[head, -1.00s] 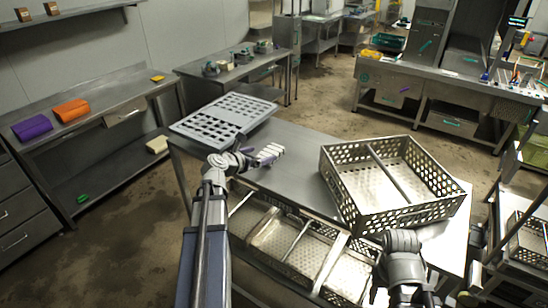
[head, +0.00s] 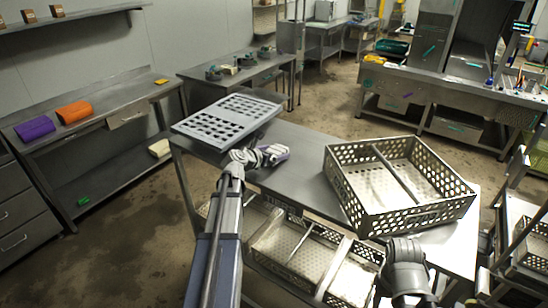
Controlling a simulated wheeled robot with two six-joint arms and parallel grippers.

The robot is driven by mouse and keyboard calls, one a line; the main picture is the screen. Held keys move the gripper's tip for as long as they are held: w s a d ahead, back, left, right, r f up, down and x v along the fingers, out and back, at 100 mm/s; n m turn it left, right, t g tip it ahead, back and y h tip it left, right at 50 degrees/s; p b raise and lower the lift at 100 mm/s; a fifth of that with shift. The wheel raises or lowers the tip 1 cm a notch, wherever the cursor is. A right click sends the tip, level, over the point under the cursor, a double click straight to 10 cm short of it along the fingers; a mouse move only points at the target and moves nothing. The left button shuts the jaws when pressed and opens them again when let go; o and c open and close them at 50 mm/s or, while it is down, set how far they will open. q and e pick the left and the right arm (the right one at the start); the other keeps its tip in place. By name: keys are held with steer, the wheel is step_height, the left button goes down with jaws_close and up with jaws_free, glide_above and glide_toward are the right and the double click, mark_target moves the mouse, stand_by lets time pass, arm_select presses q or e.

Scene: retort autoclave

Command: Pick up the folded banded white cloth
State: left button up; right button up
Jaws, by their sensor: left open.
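My left gripper (head: 284,153) is over the left part of the steel table (head: 309,170), just right of the grey perforated tray. Its fingers point right and are open. The folded banded white cloth, seen beside this gripper a second ago, cannot be made out now; the gripper covers that spot. I cannot tell whether the fingers are around the cloth or above it. My right arm shows at the bottom right, but its gripper is not visible.
A grey perforated tray (head: 185,124) lies at the table's left end. A perforated steel basket (head: 415,222) with a divider stands on the right. More baskets (head: 262,246) sit below. Purple (head: 35,128) and orange (head: 74,111) folded items lie on the left bench.

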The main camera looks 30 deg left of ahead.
mark_target(274, 151)
arm_select(q)
steer(key=shift+c, duration=0.4)
steer(key=c, duration=1.2)
steer(key=shift+c, duration=0.2)
steer(key=shift+r, duration=0.15)
steer(key=shift+r+p, duration=0.55)
steer(key=shift+p, duration=0.1)
step_height(274, 151, up, 3)
steer(key=p, duration=0.3)
steer(key=shift+f, duration=0.1)
steer(key=s+a, duration=0.1)
steer(key=s, duration=1.7)
steer(key=shift+a+f+b, duration=0.2)
steer(key=shift+f+b, duration=0.15)
steer(key=shift+b, duration=0.1)
